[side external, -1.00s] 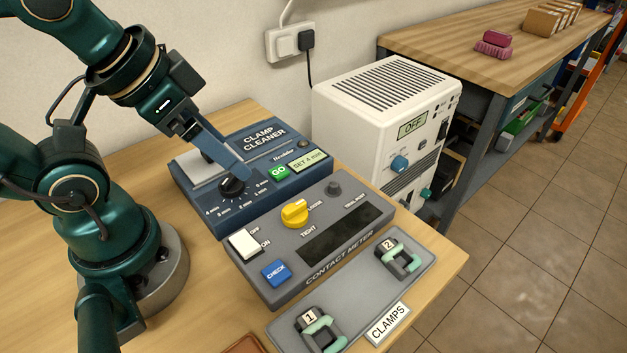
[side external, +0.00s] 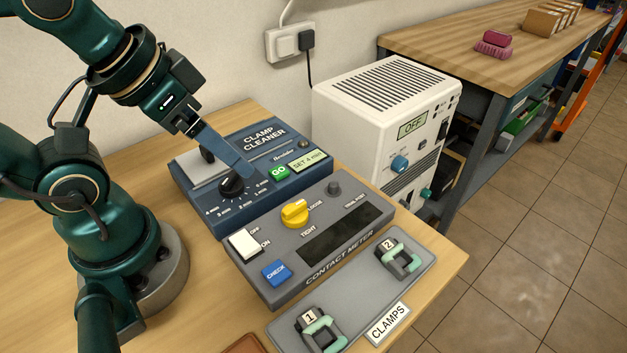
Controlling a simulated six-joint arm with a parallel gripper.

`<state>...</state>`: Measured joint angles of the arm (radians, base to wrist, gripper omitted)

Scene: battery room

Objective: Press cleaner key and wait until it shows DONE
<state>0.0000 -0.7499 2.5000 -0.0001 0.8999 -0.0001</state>
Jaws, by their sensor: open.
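The blue clamp cleaner (side external: 277,147) stands on the wooden bench near the wall. Its green GO key (side external: 279,172) is uncovered, and the small display (side external: 307,160) beside it reads "SET 4 min". A black dial (side external: 232,187) sits on its front left, within a scale of minutes. My gripper (side external: 230,165) is open and empty over the cleaner. Its long blue finger reaches down to the right, its tip just left of the GO key; I cannot tell whether it touches the panel. The other, dark finger is over the pale lid at the left.
In front is the grey contact meter (side external: 283,291) with a yellow knob (side external: 295,214), white switch (side external: 246,243) and blue CHECK key (side external: 275,272). A tray (side external: 358,296) holds clamps 1 and 2. A white unit (side external: 383,100) reading "OFF" stands to the right.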

